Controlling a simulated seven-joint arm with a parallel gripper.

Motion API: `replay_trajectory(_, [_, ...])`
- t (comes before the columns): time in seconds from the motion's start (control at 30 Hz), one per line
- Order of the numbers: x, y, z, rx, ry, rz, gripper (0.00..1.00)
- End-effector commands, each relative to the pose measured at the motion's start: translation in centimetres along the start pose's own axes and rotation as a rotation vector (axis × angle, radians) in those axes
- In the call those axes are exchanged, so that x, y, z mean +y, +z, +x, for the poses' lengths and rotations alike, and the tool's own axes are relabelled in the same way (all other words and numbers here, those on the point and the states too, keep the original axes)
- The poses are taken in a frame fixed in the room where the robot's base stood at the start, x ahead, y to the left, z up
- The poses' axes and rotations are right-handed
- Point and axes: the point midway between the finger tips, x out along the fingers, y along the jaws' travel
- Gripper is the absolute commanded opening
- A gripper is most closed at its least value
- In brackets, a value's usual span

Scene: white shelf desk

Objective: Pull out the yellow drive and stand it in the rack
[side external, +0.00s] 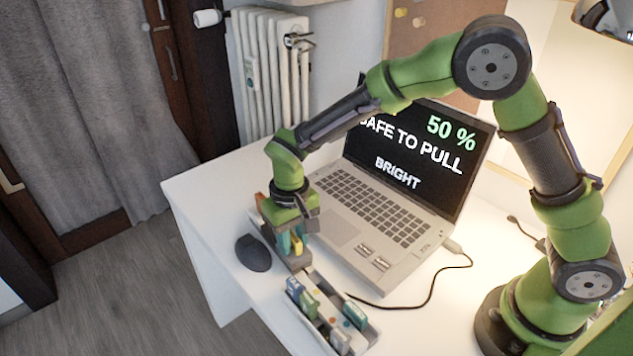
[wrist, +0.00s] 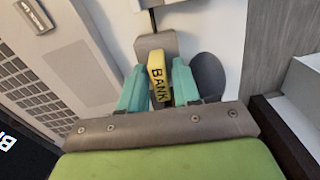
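The yellow drive (wrist: 158,78), marked "BANK", stands between the two teal fingers of my gripper (wrist: 161,88) in the wrist view. One finger is close on each side of it; I cannot tell whether they press on it or a slim gap is left. The drive also shows as a small yellow patch in the side view (side external: 297,243), over a grey base (side external: 299,262). Whether its lower end is in a slot is hidden. The rack (side external: 361,342) is a grey tray in front, holding several blue, green, teal and pale drives.
The laptop (side external: 375,205) stands behind my gripper, its screen reading "SAFE TO PULL", "50 %" and "BRIGHT". A dark mouse (side external: 253,253) lies left of the grey base. A black cable (side external: 432,290) runs right of the rack. The desk's left part (side external: 215,205) is clear.

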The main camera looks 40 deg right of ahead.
Motion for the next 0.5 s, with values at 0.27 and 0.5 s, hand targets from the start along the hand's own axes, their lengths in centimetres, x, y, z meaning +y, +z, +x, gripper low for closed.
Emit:
replay_trajectory(0.27, [-0.01,-0.01,-0.05,0.000,0.000,0.000,0.00])
replay_trajectory(0.5, [-0.02,-0.02,-0.17,0.001,-0.001,0.000,0.00])
